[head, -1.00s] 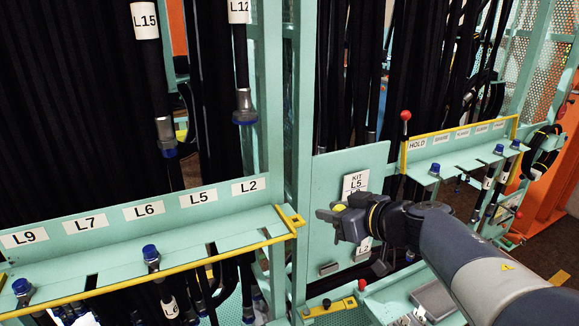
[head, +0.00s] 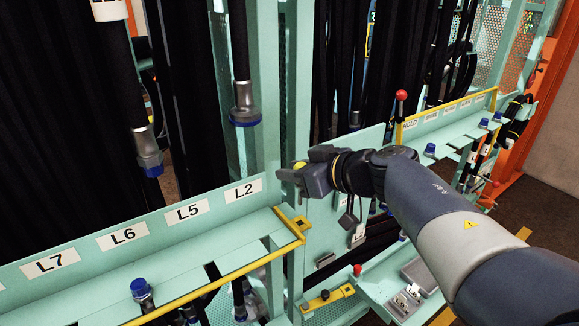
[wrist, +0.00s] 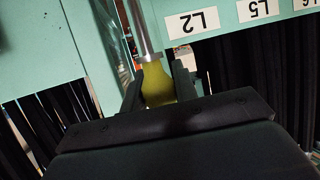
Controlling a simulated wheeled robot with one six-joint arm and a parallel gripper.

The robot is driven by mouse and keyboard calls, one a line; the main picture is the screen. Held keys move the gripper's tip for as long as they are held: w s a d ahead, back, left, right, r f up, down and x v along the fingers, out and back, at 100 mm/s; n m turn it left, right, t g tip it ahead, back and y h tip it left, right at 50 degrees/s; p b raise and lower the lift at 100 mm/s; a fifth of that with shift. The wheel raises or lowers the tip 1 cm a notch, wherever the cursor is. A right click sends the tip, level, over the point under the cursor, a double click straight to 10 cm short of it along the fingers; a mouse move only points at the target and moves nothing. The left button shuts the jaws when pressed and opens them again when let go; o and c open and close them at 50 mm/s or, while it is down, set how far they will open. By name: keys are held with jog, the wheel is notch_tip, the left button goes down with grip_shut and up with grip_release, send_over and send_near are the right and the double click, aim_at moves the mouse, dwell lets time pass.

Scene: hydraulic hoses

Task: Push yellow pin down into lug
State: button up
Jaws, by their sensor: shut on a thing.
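The yellow pin (wrist: 157,88) shows in the wrist view between my fingers, with its bright metal shaft running up the picture. In the head view only a bit of its yellow head (head: 300,165) shows at the fingertips. My gripper (head: 292,174) is shut on the yellow head; the wrist view shows a finger on each side. The yellow lug (head: 301,223), with a dark hole, sits at the right end of the yellow rail. My gripper is above it, near the upright post. The pin's shaft is hidden in the head view, so I cannot tell its alignment with the hole.
The green shelf with the L2 label (head: 244,191) and yellow rail (head: 215,287) lies left of and below my gripper. A green post (head: 266,110) stands close behind. Hanging hoses (head: 242,85) and a red-knobbed lever (head: 401,97) are nearby.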

aim_at(295, 219)
jog(key=shift+f+b, duration=1.35)
jog(key=shift+f, duration=3.35)
jog(key=shift+f, duration=0.15)
jog(key=o, duration=1)
jog(key=shift+o, duration=0.2)
jog(key=shift+d, duration=0.1)
jog(key=v, duration=1)
jog(key=shift+s+d+r+p, duration=0.15)
jog(key=shift+s+r+p, duration=0.1)
jog(key=shift+s+p, duration=0.05)
